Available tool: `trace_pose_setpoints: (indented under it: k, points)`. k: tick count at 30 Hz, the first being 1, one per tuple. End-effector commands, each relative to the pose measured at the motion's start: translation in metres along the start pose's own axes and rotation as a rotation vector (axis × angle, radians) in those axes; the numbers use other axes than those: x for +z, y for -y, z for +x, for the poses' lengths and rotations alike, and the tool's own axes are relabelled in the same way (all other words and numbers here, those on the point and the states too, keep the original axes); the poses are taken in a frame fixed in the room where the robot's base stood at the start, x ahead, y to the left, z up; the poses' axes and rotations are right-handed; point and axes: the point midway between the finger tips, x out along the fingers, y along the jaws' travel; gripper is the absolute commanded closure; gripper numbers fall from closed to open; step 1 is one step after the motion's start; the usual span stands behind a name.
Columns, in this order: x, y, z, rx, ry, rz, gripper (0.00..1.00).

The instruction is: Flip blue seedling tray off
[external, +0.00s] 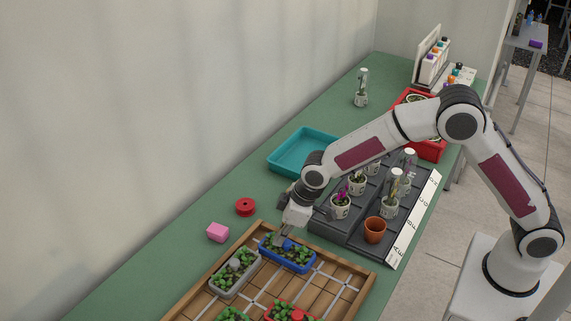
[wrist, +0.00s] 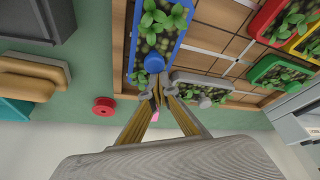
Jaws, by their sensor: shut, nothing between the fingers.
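The blue seedling tray (external: 285,263) holds green seedlings and stands in the far corner of the wooden grid frame (external: 347,311). It has a round blue knob (external: 288,245), which also shows in the wrist view (wrist: 154,62) at the near end of the tray. My gripper (external: 279,240) is low at the left end of the blue tray, fingers pointing down. In the wrist view my gripper (wrist: 157,90) is shut and empty, its fingertips close by the knob. I cannot tell whether they touch it.
A grey seedling tray (external: 234,274) stands next to the blue one; red, green and yellow trays are farther along. A pink block (external: 218,232), a red spool (external: 245,207) and a teal tray (external: 278,165) lie nearby. A dark stepped rack with potted plants and a terracotta pot (external: 375,231) stand right.

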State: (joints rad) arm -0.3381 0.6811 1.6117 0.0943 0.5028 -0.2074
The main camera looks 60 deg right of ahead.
Motion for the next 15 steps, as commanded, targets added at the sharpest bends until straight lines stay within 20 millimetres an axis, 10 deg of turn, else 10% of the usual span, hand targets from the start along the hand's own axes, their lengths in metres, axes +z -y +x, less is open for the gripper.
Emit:
trace_pose_setpoints:
  k: [15]
  points:
    - [0.066,0.036,-0.024,-0.001,0.003,-0.001,1.0]
